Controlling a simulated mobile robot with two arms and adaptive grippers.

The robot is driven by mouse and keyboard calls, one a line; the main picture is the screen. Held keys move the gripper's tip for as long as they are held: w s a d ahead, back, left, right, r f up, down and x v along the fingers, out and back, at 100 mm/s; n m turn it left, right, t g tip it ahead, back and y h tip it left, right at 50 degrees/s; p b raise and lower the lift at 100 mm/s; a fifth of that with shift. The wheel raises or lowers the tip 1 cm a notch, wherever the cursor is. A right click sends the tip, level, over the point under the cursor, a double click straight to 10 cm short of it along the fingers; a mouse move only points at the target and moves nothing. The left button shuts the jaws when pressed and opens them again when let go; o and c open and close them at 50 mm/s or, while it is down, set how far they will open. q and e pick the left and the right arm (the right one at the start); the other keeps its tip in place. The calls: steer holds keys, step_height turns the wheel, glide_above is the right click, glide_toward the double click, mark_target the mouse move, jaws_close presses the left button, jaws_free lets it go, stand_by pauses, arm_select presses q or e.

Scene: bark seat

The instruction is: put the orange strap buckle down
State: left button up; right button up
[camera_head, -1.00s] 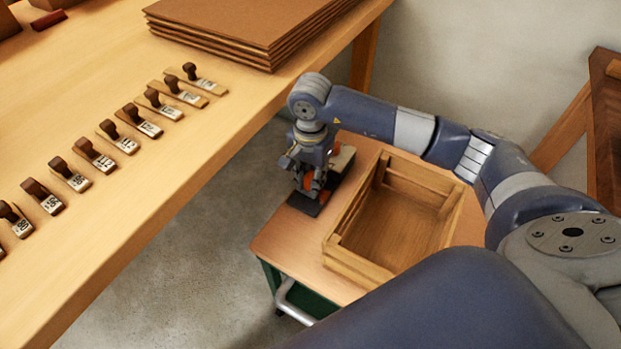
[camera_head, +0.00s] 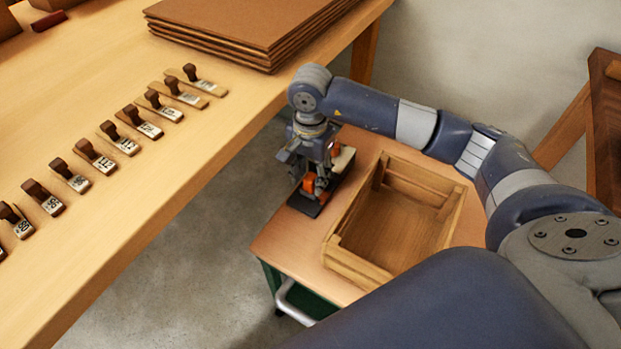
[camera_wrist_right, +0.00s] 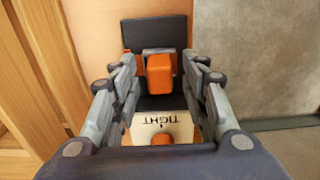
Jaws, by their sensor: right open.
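The orange strap buckle (camera_head: 309,184) rests on a dark pad (camera_head: 303,206) at the left end of a small wooden-topped cart. In the right wrist view, the buckle (camera_wrist_right: 160,75) lies between my fingers, with a gap on each side. My right gripper (camera_wrist_right: 162,90) is open, and its fingers are apart from the buckle. In the head view, my right gripper (camera_head: 316,172) hangs over the pad and partly hides the buckle. A pale label reading "TIGHT" (camera_wrist_right: 150,118) shows nearer the wrist, with a second orange part (camera_wrist_right: 161,138) on it. My left gripper is out of view.
An open wooden crate (camera_head: 345,262) stands on the cart (camera_head: 285,240), just right of the pad. A long table (camera_head: 150,215) on the left holds a row of several stamp-like pieces and a stack of brown boards (camera_head: 245,25). Floor lies between table and cart.

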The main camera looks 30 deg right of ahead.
mark_target(310, 177)
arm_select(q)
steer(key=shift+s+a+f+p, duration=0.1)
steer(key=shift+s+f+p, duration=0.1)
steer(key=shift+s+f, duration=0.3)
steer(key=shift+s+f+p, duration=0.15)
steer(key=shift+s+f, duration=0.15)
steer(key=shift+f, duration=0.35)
arm_select(e)
step_height(310, 177, up, 10)
